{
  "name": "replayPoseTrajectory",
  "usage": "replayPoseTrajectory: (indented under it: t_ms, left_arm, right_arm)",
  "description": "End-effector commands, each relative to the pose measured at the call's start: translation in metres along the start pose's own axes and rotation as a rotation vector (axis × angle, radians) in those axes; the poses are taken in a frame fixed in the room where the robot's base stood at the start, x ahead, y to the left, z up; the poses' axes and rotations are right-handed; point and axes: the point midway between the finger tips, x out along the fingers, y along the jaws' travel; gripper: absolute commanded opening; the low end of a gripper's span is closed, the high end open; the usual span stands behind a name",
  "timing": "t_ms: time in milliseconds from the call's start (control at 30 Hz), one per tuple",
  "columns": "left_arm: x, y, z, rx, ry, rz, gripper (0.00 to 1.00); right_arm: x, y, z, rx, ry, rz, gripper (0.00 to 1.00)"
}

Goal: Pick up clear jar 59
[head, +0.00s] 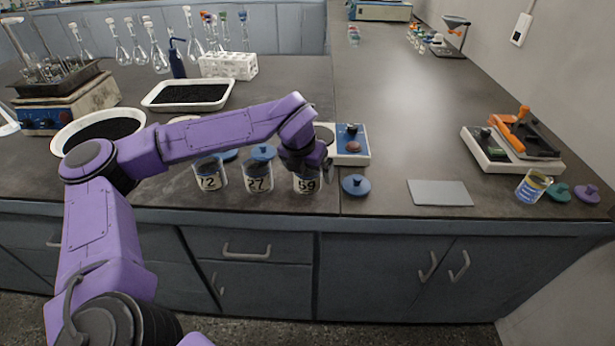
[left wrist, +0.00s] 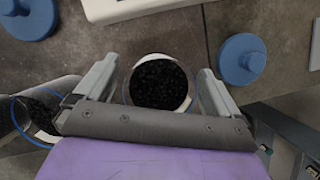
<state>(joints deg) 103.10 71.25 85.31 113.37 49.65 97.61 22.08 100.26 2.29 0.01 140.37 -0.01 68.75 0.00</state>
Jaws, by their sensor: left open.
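Clear jar 59 (head: 306,182) stands on the counter near its front edge, with its number label facing the front. In the left wrist view the jar (left wrist: 159,82) is seen from above, open at the top and holding dark grains. My left gripper (head: 305,168) is above and around the jar in the head view, partly hiding it. In the left wrist view my left gripper (left wrist: 157,80) is open, with one finger on each side of the jar and gaps visible. My right gripper is not in view.
Jar 27 (head: 258,178) and jar 72 (head: 210,175) stand left of jar 59. A blue lid (head: 356,185) lies to its right. A white device (head: 351,145) stands behind. A grey plate (head: 440,193) lies farther right, with bare counter around it.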

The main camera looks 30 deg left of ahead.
Motion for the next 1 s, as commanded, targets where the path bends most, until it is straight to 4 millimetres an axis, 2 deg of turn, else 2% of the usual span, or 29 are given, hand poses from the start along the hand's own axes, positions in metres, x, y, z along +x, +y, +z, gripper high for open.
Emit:
replayPoseTrajectory:
  t_ms: [133, 300, 333, 633, 767, 867, 1000]
  left_arm:
    - [0.000, 0.000, 0.000, 0.000, -0.001, 0.000, 0.97]
    - [-0.001, 0.000, 0.000, 0.001, -0.001, 0.000, 0.41]
    - [-0.001, 0.000, 0.000, 0.001, -0.001, 0.000, 0.34]
    - [-0.003, 0.000, 0.002, 0.000, -0.002, 0.000, 0.34]
    - [-0.015, 0.000, 0.007, 0.001, -0.007, 0.000, 0.34]
    - [-0.036, -0.001, 0.013, 0.001, -0.008, -0.001, 0.34]
    - [-0.083, -0.009, -0.002, 0.002, -0.011, -0.002, 0.34]
  right_arm:
    - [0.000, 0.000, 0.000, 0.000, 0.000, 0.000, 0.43]
    - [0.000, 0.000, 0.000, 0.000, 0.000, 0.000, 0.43]
    - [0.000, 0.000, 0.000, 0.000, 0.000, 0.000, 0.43]
    - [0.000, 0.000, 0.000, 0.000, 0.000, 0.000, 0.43]
    - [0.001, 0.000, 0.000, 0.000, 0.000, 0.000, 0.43]
    - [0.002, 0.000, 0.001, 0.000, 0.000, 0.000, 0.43]
    - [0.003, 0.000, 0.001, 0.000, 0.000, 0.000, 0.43]
